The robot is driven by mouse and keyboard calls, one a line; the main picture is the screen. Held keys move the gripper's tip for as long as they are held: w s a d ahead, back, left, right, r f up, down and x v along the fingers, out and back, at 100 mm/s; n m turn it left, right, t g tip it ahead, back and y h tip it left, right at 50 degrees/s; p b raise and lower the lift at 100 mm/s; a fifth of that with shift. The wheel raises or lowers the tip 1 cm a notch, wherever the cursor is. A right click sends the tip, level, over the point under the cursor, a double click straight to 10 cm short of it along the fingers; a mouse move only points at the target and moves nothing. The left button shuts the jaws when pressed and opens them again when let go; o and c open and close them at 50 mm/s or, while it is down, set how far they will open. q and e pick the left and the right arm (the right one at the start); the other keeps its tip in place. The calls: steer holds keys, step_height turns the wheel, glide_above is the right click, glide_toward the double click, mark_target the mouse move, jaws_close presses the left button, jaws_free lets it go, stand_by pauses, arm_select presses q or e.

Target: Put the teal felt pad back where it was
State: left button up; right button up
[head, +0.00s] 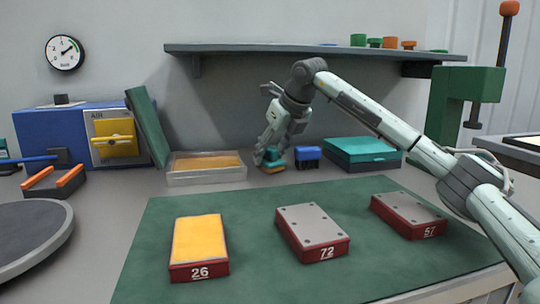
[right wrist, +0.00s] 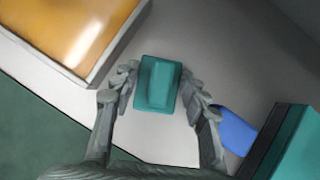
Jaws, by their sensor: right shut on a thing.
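The teal felt pad (head: 273,156) is a small teal block with a raised grip along its top; an orange-yellow layer shows under it in the head view. It stands at the back of the bench between the clear tray and the blue brush. My right gripper (head: 268,155) points down over it and is shut on it. In the right wrist view the pad (right wrist: 157,86) sits between the two fingers of the gripper (right wrist: 160,92). It is at or just above the bench; I cannot tell if it touches. My left gripper is not in view.
A clear tray (head: 206,181) with orange contents is left of the pad. A blue brush (head: 308,154) and a teal box (head: 362,145) are to its right. Blocks 26 (head: 199,270), 72 (head: 325,250) and 57 (head: 426,230) lie on the green mat (head: 250,270). A shelf (head: 320,50) hangs above.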

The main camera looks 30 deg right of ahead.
steer(key=shift+f, duration=0.25)
steer(key=o, duration=1)
steer(key=shift+f, duration=0.1)
steer(key=shift+r, duration=0.25)
steer(key=v, duration=1.2)
